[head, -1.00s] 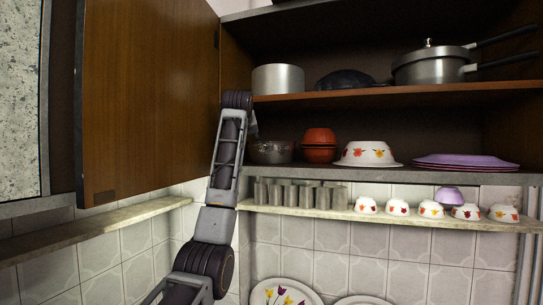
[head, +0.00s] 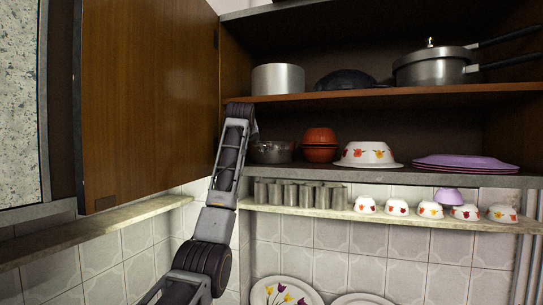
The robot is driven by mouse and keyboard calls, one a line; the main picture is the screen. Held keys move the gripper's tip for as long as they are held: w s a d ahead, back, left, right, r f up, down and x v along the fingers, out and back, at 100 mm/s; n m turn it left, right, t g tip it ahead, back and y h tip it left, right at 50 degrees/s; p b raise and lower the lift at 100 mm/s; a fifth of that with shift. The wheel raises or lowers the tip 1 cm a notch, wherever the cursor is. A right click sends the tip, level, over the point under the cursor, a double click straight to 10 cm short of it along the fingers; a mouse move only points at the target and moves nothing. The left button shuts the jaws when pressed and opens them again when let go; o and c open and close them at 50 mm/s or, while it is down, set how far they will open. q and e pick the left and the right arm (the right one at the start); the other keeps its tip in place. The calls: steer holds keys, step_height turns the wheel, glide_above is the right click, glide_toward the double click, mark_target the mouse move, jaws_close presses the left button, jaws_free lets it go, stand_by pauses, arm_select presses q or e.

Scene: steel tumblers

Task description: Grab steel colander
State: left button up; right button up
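A dark, shiny steel bowl-shaped vessel (head: 272,152), which looks like the steel colander, sits at the left end of the middle cupboard shelf. Holes in it are too small to make out. My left arm reaches up from the bottom left, and its wrist is just left of and above the vessel, in front of the shelf's left end. My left gripper is mostly hidden behind the wrist; only a pale sliver shows beside it, so its fingers cannot be made out. The vessel's left edge is close to the arm; contact cannot be told. My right gripper is out of view.
Orange bowls (head: 320,138) stand just right of the vessel, then a flowered white bowl (head: 367,152) and purple plates (head: 463,162). A pot (head: 278,79) is on the shelf above. Steel tumblers (head: 303,195) line the ledge below. An open wooden door (head: 150,95) is at left.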

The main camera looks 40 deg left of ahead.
arm_select(q)
jaws_close()
steer(key=shift+r, duration=0.15)
stand_by(0.4)
steer(key=shift+r, duration=1.6)
steer(key=shift+s+d+b, duration=0.45)
steer(key=shift+s+b, duration=0.1)
steer(key=shift+s, duration=0.05)
steer(key=shift+s+d+b, duration=0.4)
steer(key=shift+s+b, duration=0.1)
steer(key=shift+s, duration=0.1)
steer(key=s+d+b, duration=0.5)
steer(key=s+d, duration=0.3)
steer(key=s, duration=0.4)
steer(key=shift+s+d, duration=0.2)
steer(key=shift+d, duration=0.1)
